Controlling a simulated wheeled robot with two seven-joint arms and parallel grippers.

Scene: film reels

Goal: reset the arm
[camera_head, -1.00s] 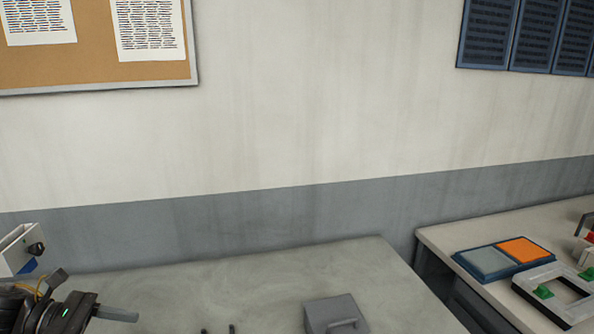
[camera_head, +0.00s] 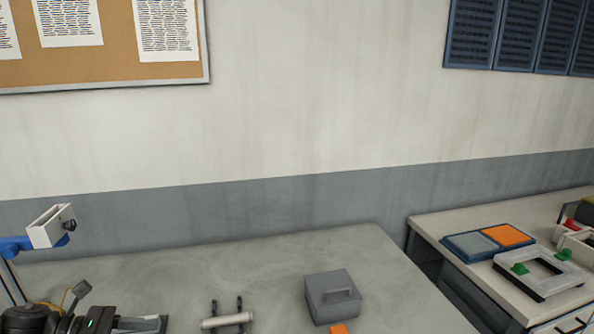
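My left gripper (camera_head: 140,324) is at the bottom left corner of the view, low over the grey table (camera_head: 260,262). It is dark, with grey finger parts pointing right, and the bottom edge of the picture cuts it off. I cannot tell whether its fingers are apart, and I see nothing clearly held in it. My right gripper and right arm are out of view.
A grey lidded box (camera_head: 331,290) and a pale roller on a dark stand (camera_head: 227,320) are on the table. An orange piece (camera_head: 338,329) is at the bottom edge. A white holder (camera_head: 52,226) rises at left. The right table (camera_head: 432,225) carries a two-pad tray (camera_head: 488,241) and a frame (camera_head: 540,273).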

